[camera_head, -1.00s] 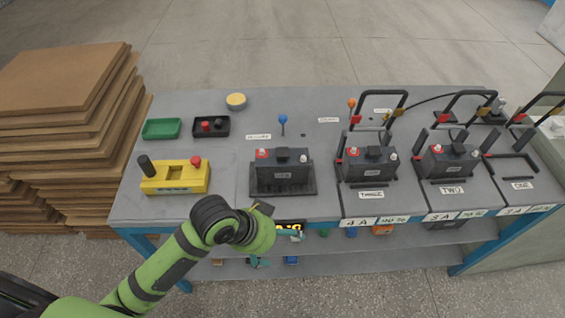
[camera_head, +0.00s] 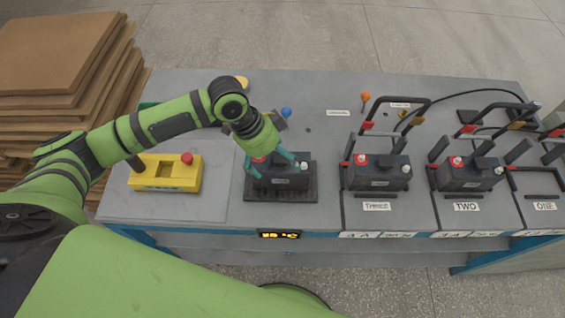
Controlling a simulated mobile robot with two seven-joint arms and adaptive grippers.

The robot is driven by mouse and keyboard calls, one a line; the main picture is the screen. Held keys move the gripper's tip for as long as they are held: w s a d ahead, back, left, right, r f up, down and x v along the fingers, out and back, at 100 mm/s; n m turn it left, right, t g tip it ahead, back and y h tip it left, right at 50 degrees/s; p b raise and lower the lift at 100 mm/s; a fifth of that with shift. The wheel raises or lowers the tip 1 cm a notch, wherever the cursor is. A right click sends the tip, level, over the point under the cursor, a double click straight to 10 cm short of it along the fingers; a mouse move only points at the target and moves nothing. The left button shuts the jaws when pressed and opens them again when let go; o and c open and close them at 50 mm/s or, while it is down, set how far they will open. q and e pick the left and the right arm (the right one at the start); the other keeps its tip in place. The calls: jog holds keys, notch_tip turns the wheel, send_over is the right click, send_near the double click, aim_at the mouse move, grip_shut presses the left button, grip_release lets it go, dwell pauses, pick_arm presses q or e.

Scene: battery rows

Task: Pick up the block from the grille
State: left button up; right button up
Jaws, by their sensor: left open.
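The block (camera_head: 279,183) is a dark battery-like box with a red terminal and a pale terminal on top. It sits upright on a flat black grille (camera_head: 281,198) near the front of the grey table, left of the battery row. My left gripper (camera_head: 277,169) reaches over the block from behind and above. Its teal fingers are spread, one near each end of the block's top. I cannot tell whether they touch it. The gripper hides part of the block's top and back. My right gripper is not in view.
A yellow box (camera_head: 166,175) with a red button stands left of the grille. Similar batteries marked THREE (camera_head: 377,175) and TWO (camera_head: 470,176) stand to the right under black handles. A blue knob (camera_head: 286,112) is behind the gripper. Brown boards (camera_head: 60,60) are stacked at the left.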

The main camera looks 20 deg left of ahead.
aim_at(281, 169)
pick_arm(q)
jog(key=shift+d+f+p, duration=0.25)
jog(key=shift+f+p, duration=0.05)
jog(key=shift+f, duration=0.1)
jog(key=x, duration=0.2)
jog(key=shift+w+d+f+p, duration=0.1)
jog(key=shift+w+f+p, duration=0.1)
jog(key=shift+f+p, duration=0.2)
jog(key=shift+w+d+f, duration=0.15)
jog(key=shift+d+f, duration=0.05)
jog(key=shift+f, duration=0.4)
jog(key=c, duration=1.4)
jog(key=shift+w+r, duration=0.15)
jog(key=shift+r, duration=0.1)
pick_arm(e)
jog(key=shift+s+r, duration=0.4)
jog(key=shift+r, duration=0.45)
